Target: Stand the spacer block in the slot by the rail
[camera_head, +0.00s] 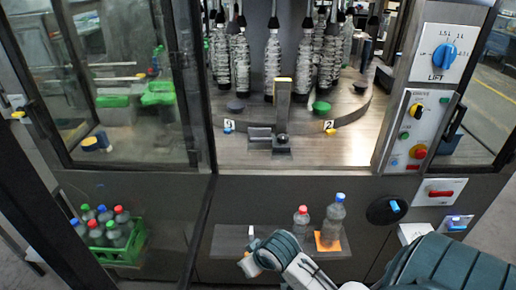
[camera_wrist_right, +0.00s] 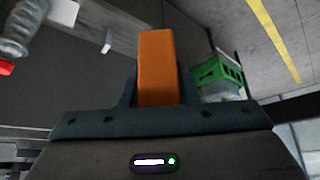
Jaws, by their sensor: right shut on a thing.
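The orange spacer block (camera_wrist_right: 157,65) stands out from between the jaws of my right gripper (camera_wrist_right: 157,98) in the right wrist view. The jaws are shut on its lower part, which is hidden. In the head view my right arm reaches in from the lower right, and its wrist (camera_head: 265,256) is in front of the low shelf; the jaws and block cannot be made out there. I cannot tell which opening is the slot by the rail. A grey upright post (camera_head: 282,103) with a low block beside it stands on the machine deck. My left gripper is out of view.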

